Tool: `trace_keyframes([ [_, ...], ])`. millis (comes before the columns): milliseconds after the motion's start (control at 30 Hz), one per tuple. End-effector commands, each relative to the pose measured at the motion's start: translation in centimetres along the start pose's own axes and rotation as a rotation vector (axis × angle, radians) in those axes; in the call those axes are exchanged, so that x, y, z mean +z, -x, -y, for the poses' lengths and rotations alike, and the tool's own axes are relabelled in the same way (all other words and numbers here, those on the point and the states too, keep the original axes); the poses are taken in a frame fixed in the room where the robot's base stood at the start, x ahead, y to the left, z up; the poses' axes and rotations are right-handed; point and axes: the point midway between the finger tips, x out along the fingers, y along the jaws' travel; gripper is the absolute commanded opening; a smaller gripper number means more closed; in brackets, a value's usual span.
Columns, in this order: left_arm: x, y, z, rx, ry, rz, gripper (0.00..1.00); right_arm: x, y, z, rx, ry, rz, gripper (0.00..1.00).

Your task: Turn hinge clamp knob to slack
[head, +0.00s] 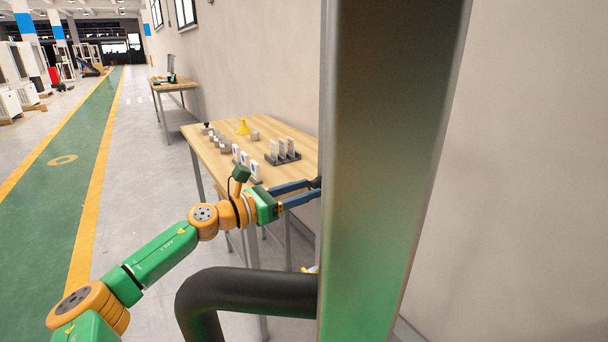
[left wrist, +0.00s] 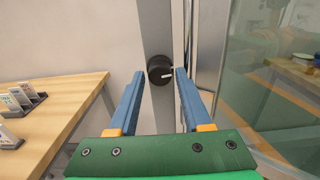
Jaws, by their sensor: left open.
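In the head view my left gripper (head: 315,188) reaches behind the edge of a broad metal column (head: 385,170), which hides the knob. My right gripper is not in view.
A wooden table (head: 205,152) along the wall holds white upright pieces in a dark rack (head: 283,158), a yellow funnel-like item (head: 243,127) and small blocks. A glass panel (left wrist: 265,80) stands right of the post. The green floor lane (head: 75,150) is clear.

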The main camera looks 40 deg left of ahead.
Motion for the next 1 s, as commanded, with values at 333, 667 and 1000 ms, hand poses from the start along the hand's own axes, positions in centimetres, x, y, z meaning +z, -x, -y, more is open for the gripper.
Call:
trace_keyframes([
  [333, -0.15, -0.14, 0.03, 0.000, 0.000, -0.001, 0.33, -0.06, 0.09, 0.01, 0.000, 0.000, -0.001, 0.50],
  [667, -0.09, -0.13, 0.02, 0.000, 0.005, -0.001, 0.00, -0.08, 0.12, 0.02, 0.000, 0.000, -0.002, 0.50],
  [1000, 0.06, -0.13, 0.03, 0.000, 0.148, 0.000, 0.00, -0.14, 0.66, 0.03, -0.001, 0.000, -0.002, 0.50],
])
